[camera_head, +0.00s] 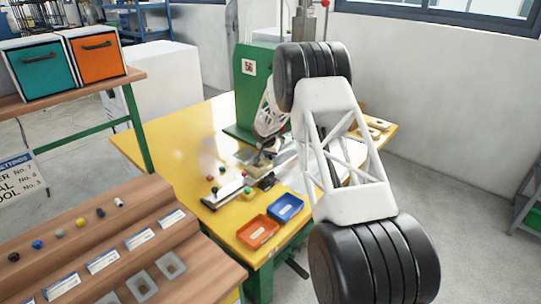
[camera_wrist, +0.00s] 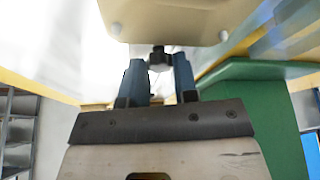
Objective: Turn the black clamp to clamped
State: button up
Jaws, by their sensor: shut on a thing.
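The black clamp (camera_wrist: 158,57) shows in the wrist view as a small dark knob just under a tan block with bolt heads. My gripper (camera_wrist: 159,72) has its two blue fingers on either side of the knob, shut on it. The clamp's full shape and angle are hidden by the fingers and block. In the head view my arm covers much of the work area, and I cannot make out the fingertips or the clamp clearly there.
The green press (camera_head: 252,85) stands on the yellow table (camera_head: 150,150). An orange tray (camera_head: 258,232) and a blue tray (camera_head: 285,207) sit at the table's front. Small coloured knobs and a rail lie left of them. A stepped wooden rack (camera_head: 140,215) stands at the front left.

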jog(key=shift+n, duration=0.6)
jog(key=o, duration=0.9)
jog(key=shift+m, duration=0.6)
jog(key=shift+a+m+g+h, duration=0.1)
jog(key=shift+m+g+h, duration=0.25)
jog(key=shift+m, duration=0.7)
jog(key=shift+m+g+h, duration=0.25)
jog(key=shift+m+h, duration=0.1)
jog(key=shift+m, duration=0.7)
jog(key=shift+a+r+m, duration=0.1)
jog(key=shift+r+m, duration=0.05)
jog(key=shift+m, duration=0.25)
jog(key=v, duration=0.8)
jog(key=shift+n+g, duration=0.4)
jog(key=shift+n, duration=0.2)
jog(key=shift+s+d+r, duration=1.05)
jog(key=shift+s+r, duration=1.5)
jog(key=shift+r, duration=0.2)
jog(key=shift+s+d+r, duration=1)
jog(key=shift+s+r, duration=1.55)
jog(key=shift+r, duration=0.25)
jog(key=shift+s+d+r, duration=1.05)
jog(key=shift+s+r, duration=1.5)
jog(key=shift+r, duration=0.2)
